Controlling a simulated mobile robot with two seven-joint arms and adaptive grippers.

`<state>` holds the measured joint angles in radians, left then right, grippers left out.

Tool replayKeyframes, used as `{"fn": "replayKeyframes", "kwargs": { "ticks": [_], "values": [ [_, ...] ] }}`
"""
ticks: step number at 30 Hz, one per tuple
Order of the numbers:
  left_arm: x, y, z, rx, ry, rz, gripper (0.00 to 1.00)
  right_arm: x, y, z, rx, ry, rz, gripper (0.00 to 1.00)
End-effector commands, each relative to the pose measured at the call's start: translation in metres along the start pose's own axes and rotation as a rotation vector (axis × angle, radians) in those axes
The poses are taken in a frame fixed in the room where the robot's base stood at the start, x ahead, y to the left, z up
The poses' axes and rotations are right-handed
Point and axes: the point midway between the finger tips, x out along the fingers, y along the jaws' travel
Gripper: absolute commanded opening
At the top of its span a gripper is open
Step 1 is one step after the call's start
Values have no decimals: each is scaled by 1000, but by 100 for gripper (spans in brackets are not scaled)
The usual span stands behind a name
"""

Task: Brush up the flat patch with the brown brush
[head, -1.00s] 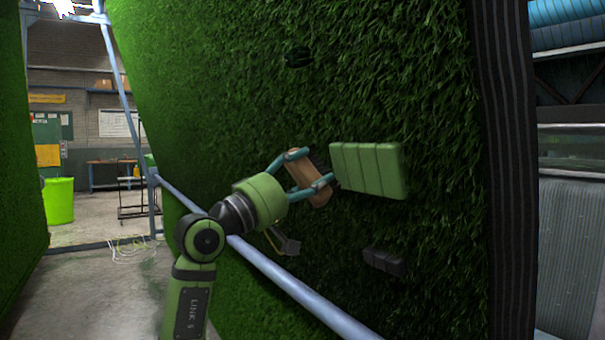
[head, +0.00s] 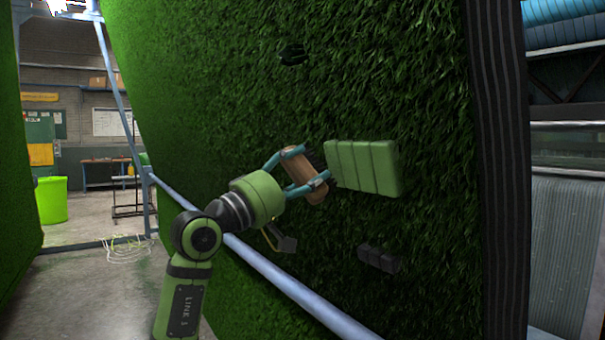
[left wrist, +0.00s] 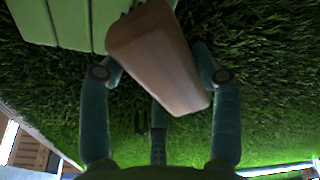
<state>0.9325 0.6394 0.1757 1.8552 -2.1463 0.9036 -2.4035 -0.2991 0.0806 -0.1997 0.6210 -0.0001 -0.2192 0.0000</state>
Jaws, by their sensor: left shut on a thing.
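The brown brush (head: 302,172) is a wood-coloured block in front of the upright turf wall (head: 230,100). My left gripper (head: 306,168) is shut on it, with a teal finger on each side. A smooth light green ribbed pad (head: 362,167) is on the wall just right of the brush. No flat patch stands out clearly in the grass. My right gripper is not in view.
A dark block (head: 380,258) is on the turf below the pad, and a small dark object (head: 292,53) is above. A blue-grey rail (head: 290,285) runs low across the wall's front. A green bin (head: 51,200) stands far left beyond open floor.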

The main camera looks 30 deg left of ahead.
Motion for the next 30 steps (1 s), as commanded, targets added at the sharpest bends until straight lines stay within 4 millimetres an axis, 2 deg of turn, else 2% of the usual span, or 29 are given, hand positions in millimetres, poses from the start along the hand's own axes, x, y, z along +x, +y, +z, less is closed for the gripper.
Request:
{"fn": "replayKeyframes", "kwargs": {
  "ticks": [30],
  "values": [
    [16, 1, 1, 0, 2, 1, 34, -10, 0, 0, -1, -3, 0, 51]
  ]
}}
